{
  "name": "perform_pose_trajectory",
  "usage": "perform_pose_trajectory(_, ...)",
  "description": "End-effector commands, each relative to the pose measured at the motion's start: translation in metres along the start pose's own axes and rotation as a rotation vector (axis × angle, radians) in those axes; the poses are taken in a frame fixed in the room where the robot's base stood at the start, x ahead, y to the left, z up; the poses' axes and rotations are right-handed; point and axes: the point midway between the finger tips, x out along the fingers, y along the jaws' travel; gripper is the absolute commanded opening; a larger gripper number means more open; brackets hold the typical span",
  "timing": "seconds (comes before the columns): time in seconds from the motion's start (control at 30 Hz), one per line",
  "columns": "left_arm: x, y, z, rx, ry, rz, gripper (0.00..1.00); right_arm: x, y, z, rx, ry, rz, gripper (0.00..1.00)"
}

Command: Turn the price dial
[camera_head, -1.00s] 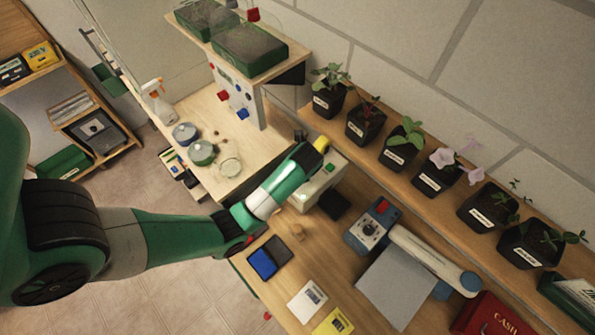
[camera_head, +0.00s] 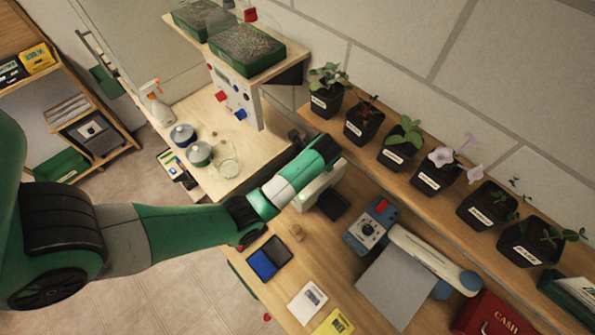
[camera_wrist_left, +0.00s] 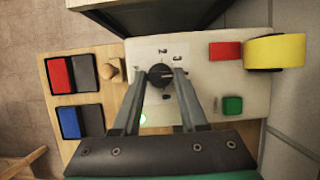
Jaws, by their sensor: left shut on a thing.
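The price dial (camera_wrist_left: 160,75) is a small dark round knob on a white panel (camera_wrist_left: 201,85), seen in the left wrist view. Printed figures, 2 and 3 among them, show above it. My left gripper (camera_wrist_left: 163,76) has its two fingers on either side of the knob and is shut on it. In the head view the white dial unit (camera_head: 322,187) shows in part beneath my left wrist, which hides the dial and the fingertips. I cannot read the dial's setting. My right gripper is in neither view.
A wooden peg (camera_wrist_left: 111,71) and a blue pad (camera_wrist_left: 68,122) stand nearby. A blue device (camera_head: 370,227) stands to the right; potted plants line the shelf.

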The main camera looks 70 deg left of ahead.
Motion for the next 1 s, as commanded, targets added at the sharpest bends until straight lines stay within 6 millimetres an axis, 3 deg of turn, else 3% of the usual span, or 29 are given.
perform_pose_trajectory(0.33, -0.001, 0.0, 0.0, -0.002, 0.0, 0.0, 0.0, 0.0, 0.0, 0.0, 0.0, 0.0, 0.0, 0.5)
perform_pose_trajectory(0.37, -0.001, 0.0, 0.0, -0.002, 0.0, 0.0, 0.48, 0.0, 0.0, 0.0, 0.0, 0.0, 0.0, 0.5)
perform_pose_trajectory(0.5, -0.001, 0.0, 0.0, -0.002, 0.0, 0.0, 0.72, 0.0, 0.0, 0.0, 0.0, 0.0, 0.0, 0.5)
perform_pose_trajectory(0.83, -0.003, -0.001, 0.0, 0.0, 0.0, 0.0, 0.72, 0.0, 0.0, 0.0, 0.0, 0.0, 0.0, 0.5)
perform_pose_trajectory(1.0, -0.022, -0.003, 0.0, 0.009, 0.0, -0.006, 0.72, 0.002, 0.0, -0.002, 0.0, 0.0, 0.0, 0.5)
